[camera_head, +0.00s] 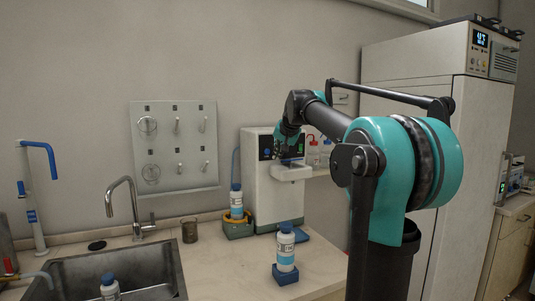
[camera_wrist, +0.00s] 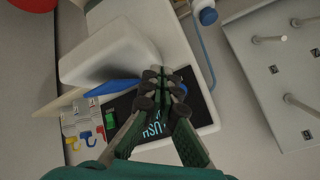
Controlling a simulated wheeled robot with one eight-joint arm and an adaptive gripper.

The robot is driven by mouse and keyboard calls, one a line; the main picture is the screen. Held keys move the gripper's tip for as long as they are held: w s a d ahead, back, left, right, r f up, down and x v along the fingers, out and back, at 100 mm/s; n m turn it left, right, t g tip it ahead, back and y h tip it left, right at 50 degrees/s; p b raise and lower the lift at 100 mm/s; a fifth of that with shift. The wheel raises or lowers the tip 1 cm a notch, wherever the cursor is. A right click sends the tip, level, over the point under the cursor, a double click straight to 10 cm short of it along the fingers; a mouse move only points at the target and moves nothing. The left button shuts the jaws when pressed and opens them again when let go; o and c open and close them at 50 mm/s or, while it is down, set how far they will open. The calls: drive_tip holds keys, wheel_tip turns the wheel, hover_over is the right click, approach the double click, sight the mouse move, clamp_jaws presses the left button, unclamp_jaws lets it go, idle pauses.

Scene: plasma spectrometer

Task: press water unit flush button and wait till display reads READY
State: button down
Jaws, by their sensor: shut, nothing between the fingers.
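The water unit (camera_head: 262,195) is a white cabinet against the wall, with a dark front panel and a spout-like white ledge. My gripper (camera_head: 290,148) is at the right part of that panel and hides some of it. A small blue-lit spot (camera_head: 266,154) shows on the panel's left. In the wrist view my gripper (camera_wrist: 162,82) is shut and empty, in front of the dark panel (camera_wrist: 125,103). Cyan letters (camera_wrist: 154,128), partly hidden by the fingers, look like "USH". A green patch (camera_wrist: 109,117) shows beside them. I cannot tell whether a fingertip touches the panel.
A bottle stands in a green holder (camera_head: 238,227) left of the unit. Another bottle (camera_head: 286,248) stands on a blue block in front. A sink (camera_head: 105,268) and tap (camera_head: 130,205) are at left. A peg board (camera_head: 175,145) hangs behind. A tall white cabinet (camera_head: 415,90) is at right.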

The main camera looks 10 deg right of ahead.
drive_tip(key=shift+w+a, duration=0.25)
drive_tip(key=shift+w, duration=0.6)
drive_tip(key=shift+w+a, duration=0.3)
drive_tip(key=shift+w, duration=0.5)
drive_tip(key=shift+w+a, duration=0.25)
drive_tip(key=shift+w, duration=0.6)
drive_tip(key=shift+w, duration=0.15)
drive_tip(key=shift+w+a, duration=0.15)
drive_tip(key=shift+w, duration=0.1)
drive_tip(key=shift+w+a, duration=0.1)
drive_tip(key=shift+w, duration=0.3)
drive_tip(key=shift+s, duration=0.15)
idle(0.5)
drive_tip(key=shift+s+d, duration=0.25)
drive_tip(key=shift+s, duration=0.4)
drive_tip(key=s, duration=0.1)
drive_tip(key=s+d, duration=0.1)
drive_tip(key=s, duration=0.2)
drive_tip(key=shift+s+d, duration=0.3)
drive_tip(key=shift+s, duration=0.1)
